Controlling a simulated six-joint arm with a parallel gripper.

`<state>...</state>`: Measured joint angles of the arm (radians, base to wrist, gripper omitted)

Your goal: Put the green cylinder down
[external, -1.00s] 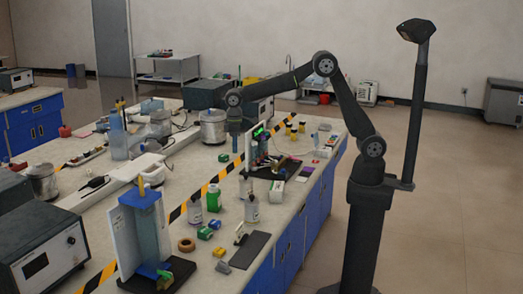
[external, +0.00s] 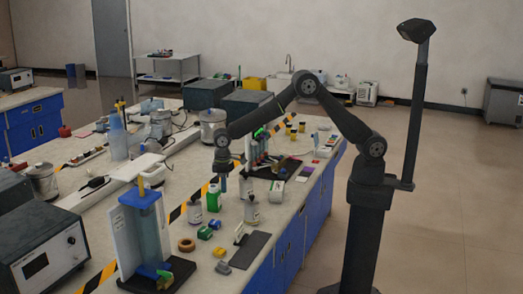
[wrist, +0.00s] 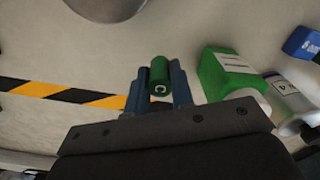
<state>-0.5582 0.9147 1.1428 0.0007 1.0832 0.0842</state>
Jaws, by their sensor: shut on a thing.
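The green cylinder (wrist: 159,74) is between the two blue-grey fingers of my gripper (wrist: 156,88) in the wrist view, its marked end face towards the camera. The gripper is shut on it, with the bench top beyond. In the external view my gripper (external: 222,183) points down over the bench, near the striped tape and the bottles. I cannot make out the cylinder there, nor whether it touches the bench.
A green-and-white bottle (wrist: 231,72) stands close to the right of the fingers, with a labelled bottle (wrist: 287,98) beyond it. Black-and-yellow tape (wrist: 62,92) lies to the left. A rack of tubes (external: 263,155) stands right of the gripper. Bare bench lies ahead in the wrist view.

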